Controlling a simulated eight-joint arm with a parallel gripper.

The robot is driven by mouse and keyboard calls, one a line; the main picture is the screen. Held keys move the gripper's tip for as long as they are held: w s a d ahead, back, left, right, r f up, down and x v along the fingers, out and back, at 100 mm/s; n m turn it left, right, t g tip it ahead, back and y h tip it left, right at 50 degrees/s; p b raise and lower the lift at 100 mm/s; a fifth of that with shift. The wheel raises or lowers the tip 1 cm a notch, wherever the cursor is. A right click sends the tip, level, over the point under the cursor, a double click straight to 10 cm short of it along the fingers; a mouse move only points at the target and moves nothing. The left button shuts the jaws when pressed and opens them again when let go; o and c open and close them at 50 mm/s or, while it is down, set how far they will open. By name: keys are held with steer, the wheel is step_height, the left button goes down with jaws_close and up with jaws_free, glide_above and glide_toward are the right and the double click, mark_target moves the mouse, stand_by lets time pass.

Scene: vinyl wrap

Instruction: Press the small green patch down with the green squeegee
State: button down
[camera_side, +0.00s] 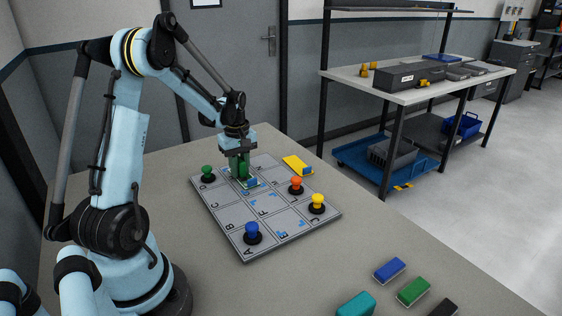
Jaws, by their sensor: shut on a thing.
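My gripper (238,150) points down over the far part of the grey lettered panel (230,215). It is shut on the green squeegee (238,166), which looks upright. The squeegee's lower end is at or just above the panel; I cannot tell whether it touches. Just under it, a small patch with a blue tab (252,183) shows in part. The squeegee hides much of it, so I cannot make out its full shape or confirm its green colour.
On the panel stand a green knob (207,173), an orange knob (296,186), a yellow knob (317,204) and a blue knob (253,233). A yellow piece (297,165) lies at its far edge. Blue (389,269), green (413,291) and teal (356,304) blocks lie at front right.

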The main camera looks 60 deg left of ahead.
steer(key=shift+d, duration=1)
steer(key=shift+a, duration=3.2)
steer(key=shift+r, duration=4.1)
steer(key=shift+d, duration=0.15)
